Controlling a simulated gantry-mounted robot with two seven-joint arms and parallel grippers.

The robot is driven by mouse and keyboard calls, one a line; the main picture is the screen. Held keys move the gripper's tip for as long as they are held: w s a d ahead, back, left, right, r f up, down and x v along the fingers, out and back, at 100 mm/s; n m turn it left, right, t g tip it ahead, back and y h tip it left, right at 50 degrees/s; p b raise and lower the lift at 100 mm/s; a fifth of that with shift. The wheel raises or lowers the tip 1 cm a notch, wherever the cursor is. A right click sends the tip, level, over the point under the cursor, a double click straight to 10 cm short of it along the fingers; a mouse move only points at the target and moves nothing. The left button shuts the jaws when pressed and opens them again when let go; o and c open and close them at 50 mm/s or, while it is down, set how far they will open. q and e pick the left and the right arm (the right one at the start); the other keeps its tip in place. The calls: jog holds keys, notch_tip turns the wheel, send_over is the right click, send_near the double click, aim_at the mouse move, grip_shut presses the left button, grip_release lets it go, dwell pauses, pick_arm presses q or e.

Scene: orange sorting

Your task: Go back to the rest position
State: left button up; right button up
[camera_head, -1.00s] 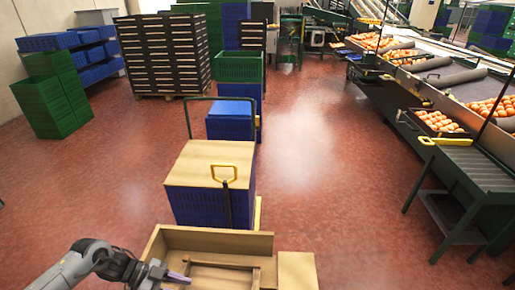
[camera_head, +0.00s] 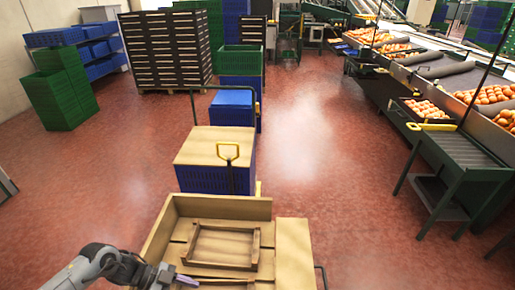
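My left arm comes in from the lower left, and its gripper (camera_head: 188,281) is over the left front part of a wooden crate (camera_head: 222,208). A thin purplish piece shows at its tip; I cannot tell whether this is a finger or a held thing, nor whether the fingers are open or shut. A wooden frame (camera_head: 225,229) lies inside the crate, just beyond the gripper. My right gripper is not in view.
A blue crate stack with a cardboard top (camera_head: 210,147) stands right behind the wooden crate. A dark green side table (camera_head: 455,150) and the orange sorting line (camera_head: 425,109) are at the right. The red floor (camera_head: 335,185) between is clear.

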pick_arm(q)
jog(key=s+d+r+n+t+y+p, duration=0.15)
jog(key=d+t, duration=0.25)
jog(key=d, duration=0.7)
jog(key=s+d+n+t+p, duration=0.1)
jog(key=s+d+t, duration=0.25)
jog(key=d, duration=0.75)
jog(key=s+a+r+n+g+y+p, duration=0.1)
jog(key=s+a+n+y, duration=0.5)
jog(key=s+a, duration=0.4)
jog(key=s+a+r+n+g+y+p, duration=0.2)
jog(key=s+a+n+y, duration=0.2)
jog(key=s+a+n, duration=0.65)
notch_tip(320, 180, up, 38)
jog(key=w+a+m+p, duration=0.2)
jog(key=p, duration=3.5)
jog(key=shift+w+a+m+p, duration=0.15)
jog(key=shift+a+m+p, duration=0.15)
jog(key=shift+a, duration=0.1)
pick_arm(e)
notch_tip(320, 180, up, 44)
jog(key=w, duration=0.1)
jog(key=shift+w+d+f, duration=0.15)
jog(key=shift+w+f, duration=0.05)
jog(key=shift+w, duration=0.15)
pick_arm(q)
jog(key=shift+f, duration=0.1)
